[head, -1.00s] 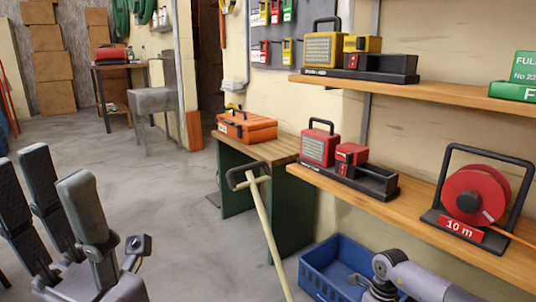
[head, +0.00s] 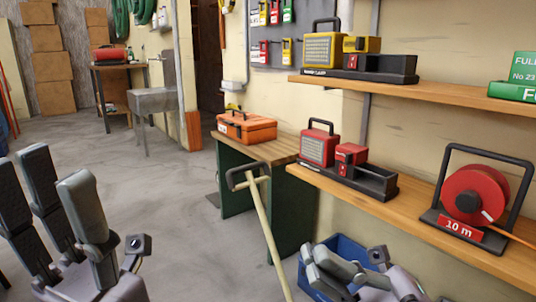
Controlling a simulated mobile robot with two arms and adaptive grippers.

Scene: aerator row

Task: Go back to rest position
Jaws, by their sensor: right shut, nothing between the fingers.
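My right gripper (head: 316,266) is at the bottom right, in front of the blue crate. Its grey fingers are shut with nothing held, and they point up and to the left. My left gripper (head: 62,205) stands at the lower left with its long grey fingers upright. Its fingers are apart and nothing shows between them. The lower parts of both hands run out of the picture.
A blue crate (head: 346,247) stands on the floor under the lower shelf (head: 408,214). That shelf bears a red radio (head: 319,147) and a cable reel (head: 473,194). A pale-handled tool (head: 262,225) leans by a green-sided bench (head: 232,170). Open floor (head: 165,200) lies between.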

